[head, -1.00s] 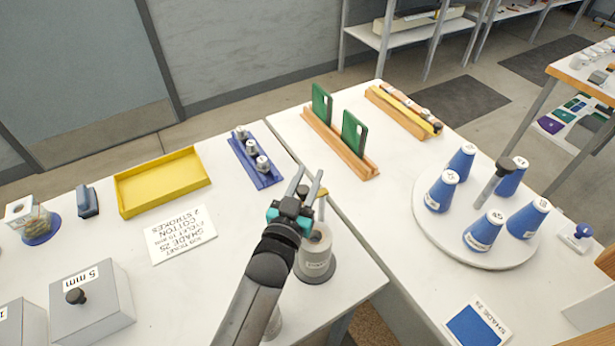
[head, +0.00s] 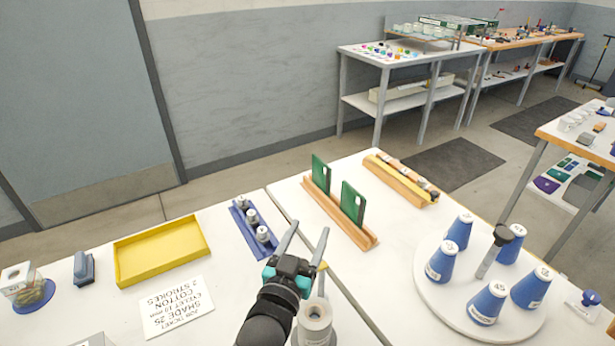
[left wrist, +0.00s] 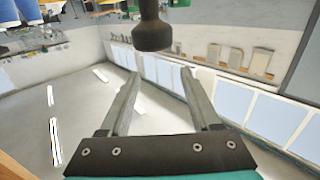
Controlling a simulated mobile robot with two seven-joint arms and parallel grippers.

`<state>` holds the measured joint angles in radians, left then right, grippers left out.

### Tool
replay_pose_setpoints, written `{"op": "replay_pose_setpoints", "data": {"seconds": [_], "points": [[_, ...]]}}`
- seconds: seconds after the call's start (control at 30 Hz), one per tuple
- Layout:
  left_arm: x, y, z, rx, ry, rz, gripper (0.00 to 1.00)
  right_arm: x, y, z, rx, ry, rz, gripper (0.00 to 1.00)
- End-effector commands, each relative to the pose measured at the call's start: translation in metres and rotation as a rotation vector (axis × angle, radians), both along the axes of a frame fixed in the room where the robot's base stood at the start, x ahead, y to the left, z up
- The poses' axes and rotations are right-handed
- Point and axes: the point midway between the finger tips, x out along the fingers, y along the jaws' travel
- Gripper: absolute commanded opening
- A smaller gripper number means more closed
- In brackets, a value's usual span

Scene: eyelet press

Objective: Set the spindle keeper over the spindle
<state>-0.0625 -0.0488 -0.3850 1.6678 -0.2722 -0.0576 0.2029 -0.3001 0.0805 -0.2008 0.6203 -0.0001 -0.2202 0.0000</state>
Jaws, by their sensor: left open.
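A grey post (head: 489,262) with a dark cap (head: 504,234) stands at the middle of the round white turntable (head: 431,298), among blue cones. It looks like the spindle, perhaps with its keeper on it; I cannot tell the two apart. My left gripper (head: 309,226) is well to the left of it, open, with nothing between its fingers. In the left wrist view the open fingers (left wrist: 157,78) also show empty, with a dark knob (left wrist: 153,34) beyond their tips; I cannot tell which thing it belongs to. My right gripper is out of view.
A pale cylinder (head: 315,334) and a yellow-topped stem stand close by my left gripper. A blue rack (head: 240,222), a yellow tray (head: 160,251) and a wooden holder with green plates (head: 352,203) lie farther back. Bare table lies between gripper and turntable.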

Motion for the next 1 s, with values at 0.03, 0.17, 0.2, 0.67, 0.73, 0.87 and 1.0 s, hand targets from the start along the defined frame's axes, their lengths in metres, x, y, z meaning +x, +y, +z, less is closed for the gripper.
{"op": "replay_pose_setpoints", "data": {"seconds": [0.03,0.17,0.2,0.67,0.73,0.87,1.0], "points": [[0.0,0.0,0.017,-0.002,-0.005,-0.002,0.64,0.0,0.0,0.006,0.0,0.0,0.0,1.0],[0.0,0.0,0.047,0.0,-0.005,-0.001,0.64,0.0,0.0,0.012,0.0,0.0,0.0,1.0],[0.0,0.0,0.057,-0.001,-0.005,-0.001,0.64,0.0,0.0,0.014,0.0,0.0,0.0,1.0],[0.0,-0.001,0.142,0.0,-0.001,-0.001,0.64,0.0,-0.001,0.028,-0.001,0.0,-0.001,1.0],[0.0,-0.001,0.146,0.0,-0.001,-0.001,0.64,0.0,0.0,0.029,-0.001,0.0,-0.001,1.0],[0.0,-0.001,0.149,0.0,0.0,-0.001,0.64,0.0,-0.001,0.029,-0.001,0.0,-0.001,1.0],[0.0,-0.001,0.148,0.0,0.0,-0.001,0.64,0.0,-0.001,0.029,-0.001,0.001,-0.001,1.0]]}}
